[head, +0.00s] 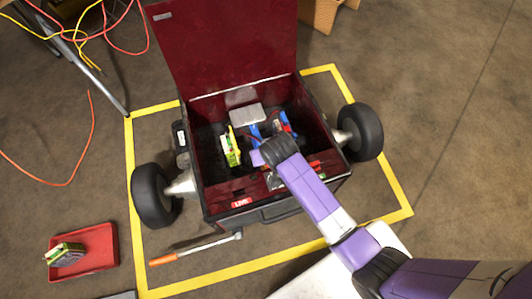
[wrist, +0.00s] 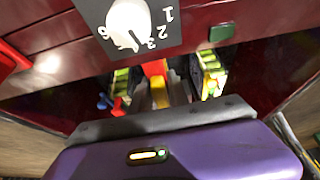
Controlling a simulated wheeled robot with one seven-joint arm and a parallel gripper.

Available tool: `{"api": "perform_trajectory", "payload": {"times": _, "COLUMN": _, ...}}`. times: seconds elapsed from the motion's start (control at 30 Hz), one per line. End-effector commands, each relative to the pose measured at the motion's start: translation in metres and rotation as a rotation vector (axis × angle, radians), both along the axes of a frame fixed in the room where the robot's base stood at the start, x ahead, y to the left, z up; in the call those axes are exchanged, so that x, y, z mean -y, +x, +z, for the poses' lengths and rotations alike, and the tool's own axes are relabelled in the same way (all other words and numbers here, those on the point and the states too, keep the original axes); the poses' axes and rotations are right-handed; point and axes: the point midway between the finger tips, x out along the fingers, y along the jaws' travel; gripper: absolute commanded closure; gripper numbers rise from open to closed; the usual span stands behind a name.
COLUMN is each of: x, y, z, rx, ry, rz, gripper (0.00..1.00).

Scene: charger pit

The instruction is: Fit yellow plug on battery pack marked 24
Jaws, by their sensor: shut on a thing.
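My gripper (wrist: 172,88) reaches down into the open dark red wheeled box (head: 222,195). In the wrist view it is shut on the yellow plug (wrist: 160,96), partly hidden by the gripper body. An orange-red part (wrist: 154,68) shows just beyond the plug. A green and yellow battery pack (wrist: 210,72) is on the right, apart from the plug; another green-celled pack (wrist: 121,76) is on the left, beside a red part. In the head view one pack (head: 231,148) stands left of my wrist, which hides my fingers. I cannot read a 24 on any pack.
A dial panel (wrist: 105,18) with numbers is close in the wrist view. The raised lid (head: 225,45) stands behind the box. Blue parts (head: 287,124) and a silver block (head: 246,116) are inside. A red tray (head: 103,255) holds another pack; a wrench (head: 195,249) lies in front.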

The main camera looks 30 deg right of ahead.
Motion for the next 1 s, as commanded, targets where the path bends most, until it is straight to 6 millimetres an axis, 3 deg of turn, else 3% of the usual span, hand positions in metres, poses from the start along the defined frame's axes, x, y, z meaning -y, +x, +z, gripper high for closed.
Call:
{"api": "perform_trajectory", "payload": {"times": 0.83, "x": 0.0, "y": 0.0, "z": -0.02, "rx": 0.0, "ry": 0.0, "rz": 0.0, "gripper": 1.0}}
{"api": "perform_trajectory", "payload": {"times": 0.87, "x": 0.0, "y": 0.0, "z": -0.02, "rx": 0.0, "ry": 0.0, "rz": 0.0, "gripper": 0.77}}
{"api": "perform_trajectory", "payload": {"times": 1.0, "x": 0.0, "y": 0.0, "z": -0.019, "rx": 0.0, "ry": 0.0, "rz": 0.0, "gripper": 0.54}}
